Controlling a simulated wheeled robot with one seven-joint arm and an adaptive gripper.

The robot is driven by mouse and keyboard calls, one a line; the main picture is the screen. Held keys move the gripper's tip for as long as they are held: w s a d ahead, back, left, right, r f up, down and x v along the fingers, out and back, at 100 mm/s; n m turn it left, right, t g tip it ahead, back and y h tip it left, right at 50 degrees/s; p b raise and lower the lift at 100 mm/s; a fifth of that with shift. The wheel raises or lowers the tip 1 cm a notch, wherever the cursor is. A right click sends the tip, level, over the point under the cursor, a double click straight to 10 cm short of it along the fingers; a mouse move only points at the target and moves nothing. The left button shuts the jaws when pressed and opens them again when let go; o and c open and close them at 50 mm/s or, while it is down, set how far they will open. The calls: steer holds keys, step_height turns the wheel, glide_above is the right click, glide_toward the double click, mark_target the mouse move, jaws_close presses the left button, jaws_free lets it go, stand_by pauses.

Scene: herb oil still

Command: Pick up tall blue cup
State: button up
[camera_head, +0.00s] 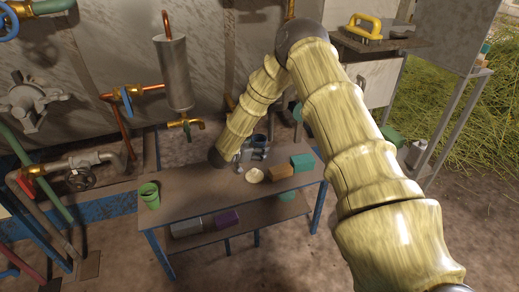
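A dark blue cup (259,138) shows at the back of the workbench, just beyond my gripper. Its lower part is hidden, so its full height cannot be judged. My gripper (253,153) is small in view at the end of my arm, low over the bench and in front of the blue cup. The fingers are partly hidden and too small to tell whether they are open or shut, or whether they touch the cup.
The workbench (190,196) also bears a green cup (149,195) at left, a cream bowl (254,175), a brown block (279,172) and a teal box (303,161). A metal cylinder (174,75) with a brass tap hangs behind. The bench's left-middle top is clear.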

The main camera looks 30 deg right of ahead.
steer(key=shift+x, duration=1)
steer(key=shift+c, duration=0.4)
steer(key=c, duration=1.2)
steer(key=shift+r, duration=0.2)
